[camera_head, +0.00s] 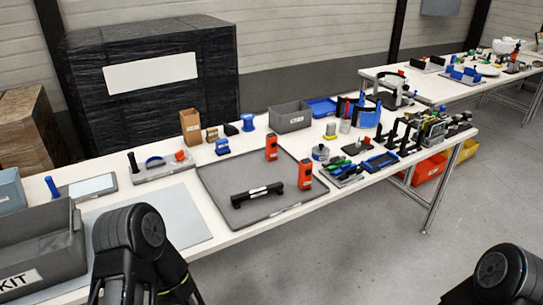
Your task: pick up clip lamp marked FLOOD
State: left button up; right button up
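Two upright orange blocks with dark faces stand on a grey mat (222,185) on the near table. One orange block (271,147) is at the mat's back edge, the other orange block (305,174) at its right side. They may be lamps, but I cannot read any marking. A black bar-shaped piece with a pale label (257,194) lies on the mat's front part; its text is too small to read. I cannot tell which thing is the clip lamp marked FLOOD. Only dark rounded links of my arms show at the bottom left and right; neither gripper is in view.
A grey bin marked KIT (60,262) stands at the left. A grey open box (290,117), a brown box (190,126) and a blue spool (248,122) stand at the back. Tools and black stands (405,135) crowd the right end. Much of the mat is bare.

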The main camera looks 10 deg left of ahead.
aim_at(272, 153)
jog(key=i+l, duration=0.45)
jog(key=i, duration=0.15)
jog(key=i+l, duration=0.4)
jog(key=i, duration=0.2)
jog(key=i+l+u, duration=0.1)
jog(key=i+l, duration=0.35)
jog(key=i, duration=0.15)
